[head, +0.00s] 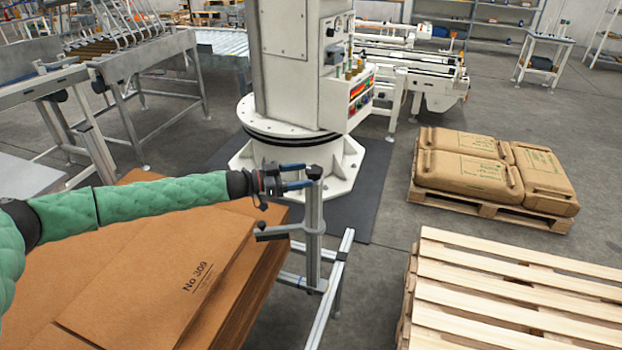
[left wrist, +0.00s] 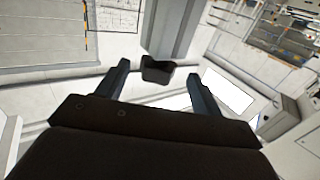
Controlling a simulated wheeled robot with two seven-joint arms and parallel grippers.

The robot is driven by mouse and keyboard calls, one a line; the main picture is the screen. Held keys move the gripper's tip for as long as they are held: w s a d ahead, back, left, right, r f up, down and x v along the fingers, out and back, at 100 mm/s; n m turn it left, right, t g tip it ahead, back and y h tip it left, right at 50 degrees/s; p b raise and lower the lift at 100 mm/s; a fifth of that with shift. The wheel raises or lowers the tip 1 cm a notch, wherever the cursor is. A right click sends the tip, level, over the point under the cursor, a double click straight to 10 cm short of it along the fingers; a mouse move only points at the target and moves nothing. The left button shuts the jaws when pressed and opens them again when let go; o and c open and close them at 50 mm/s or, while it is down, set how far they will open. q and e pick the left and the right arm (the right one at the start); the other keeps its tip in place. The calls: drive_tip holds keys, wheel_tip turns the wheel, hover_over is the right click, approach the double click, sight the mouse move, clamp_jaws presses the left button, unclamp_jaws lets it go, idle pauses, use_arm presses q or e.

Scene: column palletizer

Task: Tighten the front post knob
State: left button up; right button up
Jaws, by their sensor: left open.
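A grey metal post (head: 314,212) stands upright at the right edge of the cardboard stack. A small black knob (head: 314,172) sits at its top. My left gripper (head: 303,176) is open, its blue fingers pointing right at the knob. In the left wrist view the black knob (left wrist: 158,69) shows just ahead of the gap between the two spread fingertips (left wrist: 158,74). The fingers look apart from it, and nothing is held. A side arm with a dark end (head: 263,233) juts left from the post lower down. My right gripper is not in view.
Flat brown cardboard (head: 120,262) marked "No 309" lies under my left arm. A white machine column (head: 298,70) stands behind the post. An empty wooden pallet (head: 515,295) is at the lower right. Brown sacks (head: 468,175) lie on another pallet behind it.

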use_arm(q)
drive_tip(key=shift+b+v, duration=0.45)
drive_tip(key=shift+v, duration=1)
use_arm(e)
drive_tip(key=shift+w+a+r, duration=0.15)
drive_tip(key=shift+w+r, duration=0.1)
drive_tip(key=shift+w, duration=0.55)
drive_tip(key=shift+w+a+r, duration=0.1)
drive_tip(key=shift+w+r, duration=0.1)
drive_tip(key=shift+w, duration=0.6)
use_arm(q)
drive_tip(key=shift+r, duration=0.1)
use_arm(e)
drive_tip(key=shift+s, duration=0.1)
